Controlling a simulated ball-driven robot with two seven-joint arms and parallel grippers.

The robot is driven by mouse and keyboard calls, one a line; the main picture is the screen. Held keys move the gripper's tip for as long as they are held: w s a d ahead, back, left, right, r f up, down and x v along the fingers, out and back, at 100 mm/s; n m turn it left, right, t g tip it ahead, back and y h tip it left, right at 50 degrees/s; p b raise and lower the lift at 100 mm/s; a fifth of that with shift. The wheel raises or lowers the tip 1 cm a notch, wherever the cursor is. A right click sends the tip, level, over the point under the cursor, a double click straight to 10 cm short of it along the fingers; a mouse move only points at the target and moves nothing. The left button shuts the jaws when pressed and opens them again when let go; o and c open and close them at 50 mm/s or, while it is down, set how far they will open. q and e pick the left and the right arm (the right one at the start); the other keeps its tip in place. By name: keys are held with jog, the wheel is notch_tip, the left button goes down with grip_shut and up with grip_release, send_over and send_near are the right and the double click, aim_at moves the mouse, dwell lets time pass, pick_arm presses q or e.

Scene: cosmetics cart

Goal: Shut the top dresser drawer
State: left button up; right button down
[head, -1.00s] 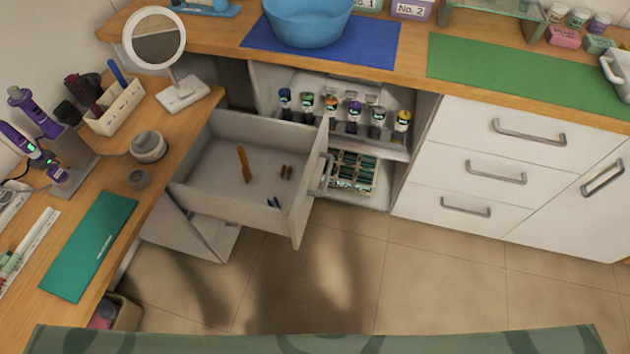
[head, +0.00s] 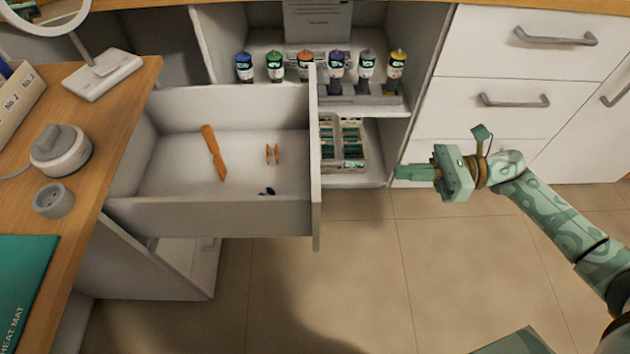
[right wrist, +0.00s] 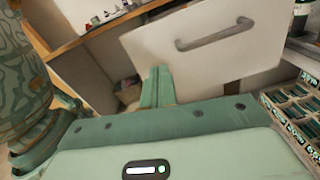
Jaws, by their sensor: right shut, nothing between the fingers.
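The top dresser drawer (head: 210,217) is pulled far out from under the left wooden counter. Its front panel (head: 315,160) faces right, nearly edge-on in the head view. An orange comb-like item, small orange clips and a small dark blue item lie inside. My right gripper (head: 398,172) is shut and empty, to the right of the front panel and apart from it, fingers pointing left. In the right wrist view, the closed fingertips (right wrist: 157,72) point toward the white front panel (right wrist: 200,65) with its grey bar handle (right wrist: 215,35). My left gripper is out of view.
An open shelf behind the drawer holds several coloured-cap bottles (head: 305,65) and a rack of small items (head: 342,145). White drawers with grey handles (head: 515,101) stand at the right. The tiled floor (head: 350,270) in front is clear.

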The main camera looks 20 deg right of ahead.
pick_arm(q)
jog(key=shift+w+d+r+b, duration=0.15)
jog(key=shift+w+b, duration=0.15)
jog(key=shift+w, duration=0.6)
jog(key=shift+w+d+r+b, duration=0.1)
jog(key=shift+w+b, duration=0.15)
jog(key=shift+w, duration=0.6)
pick_arm(e)
jog(key=w+a+n, duration=0.2)
jog(key=w+a, duration=0.1)
jog(key=a, duration=1)
jog(key=shift+w+a+g, duration=0.15)
jog(key=shift+a+g, duration=0.05)
jog(key=shift+g, duration=0.1)
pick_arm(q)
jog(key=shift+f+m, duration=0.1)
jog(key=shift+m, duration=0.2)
